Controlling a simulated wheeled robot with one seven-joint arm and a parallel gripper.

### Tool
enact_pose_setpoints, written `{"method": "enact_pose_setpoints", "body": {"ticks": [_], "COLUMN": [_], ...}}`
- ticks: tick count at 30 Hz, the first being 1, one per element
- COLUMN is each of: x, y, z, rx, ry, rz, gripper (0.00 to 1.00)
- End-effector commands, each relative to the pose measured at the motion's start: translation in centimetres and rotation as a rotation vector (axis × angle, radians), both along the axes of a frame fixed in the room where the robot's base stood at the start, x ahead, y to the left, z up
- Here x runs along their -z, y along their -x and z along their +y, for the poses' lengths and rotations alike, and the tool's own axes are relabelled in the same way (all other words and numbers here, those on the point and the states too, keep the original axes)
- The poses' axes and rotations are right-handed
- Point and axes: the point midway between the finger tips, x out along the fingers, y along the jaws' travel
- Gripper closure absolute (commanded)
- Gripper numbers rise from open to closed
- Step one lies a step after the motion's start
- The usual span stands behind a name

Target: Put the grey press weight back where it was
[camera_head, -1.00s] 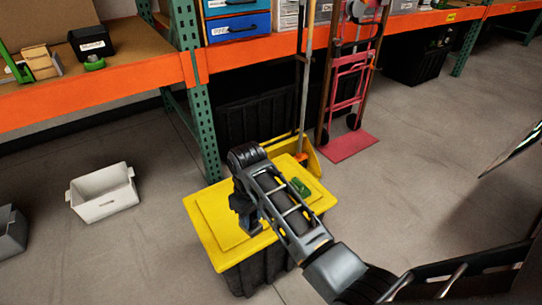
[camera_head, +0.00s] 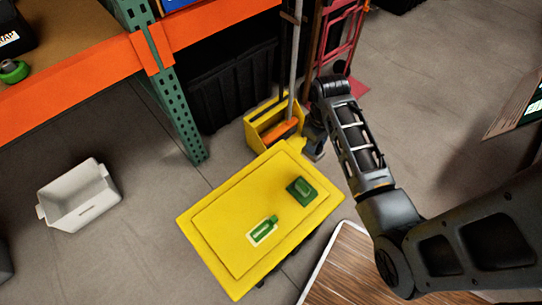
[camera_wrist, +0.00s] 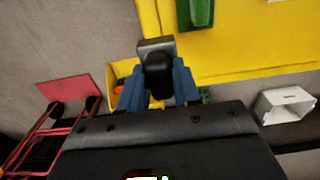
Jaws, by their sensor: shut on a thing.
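My gripper (camera_wrist: 159,78) is shut on the grey press weight (camera_wrist: 154,46), which shows as a grey block with a black, knob-like grip between the blue fingers. In the head view my gripper (camera_head: 314,148) hangs at the far right corner of the yellow lid (camera_head: 230,220), and the weight there is small and hard to make out. A green block (camera_head: 301,189) sits on the right part of the lid. A small green piece on a pale patch (camera_head: 263,230) lies nearer its front. The green block also shows in the wrist view (camera_wrist: 196,13).
A yellow caddy (camera_head: 262,121) with an orange-ended tool and poles stands behind the lid. A green shelf post (camera_head: 165,85) and a red hand truck (camera_head: 345,40) stand beyond. A white bin (camera_head: 80,196) is on the floor at left. A wood-topped surface (camera_head: 350,270) is at front right.

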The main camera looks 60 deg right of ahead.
Motion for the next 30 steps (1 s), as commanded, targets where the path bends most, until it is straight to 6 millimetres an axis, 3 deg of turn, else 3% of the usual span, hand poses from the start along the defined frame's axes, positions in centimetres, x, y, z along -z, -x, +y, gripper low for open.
{"method": "enact_pose_setpoints", "body": {"ticks": [18, 26, 30], "x": [6.3, 7.4, 9.1], "y": [-8.6, -9.4, -9.3], "z": [5.8, 6.5, 6.5], "rx": [-0.002, 0.001, 0.001], "ry": [0.000, 0.000, -0.001], "rz": [0.000, 0.001, 0.002], "gripper": [1.00, 1.00, 1.00]}}
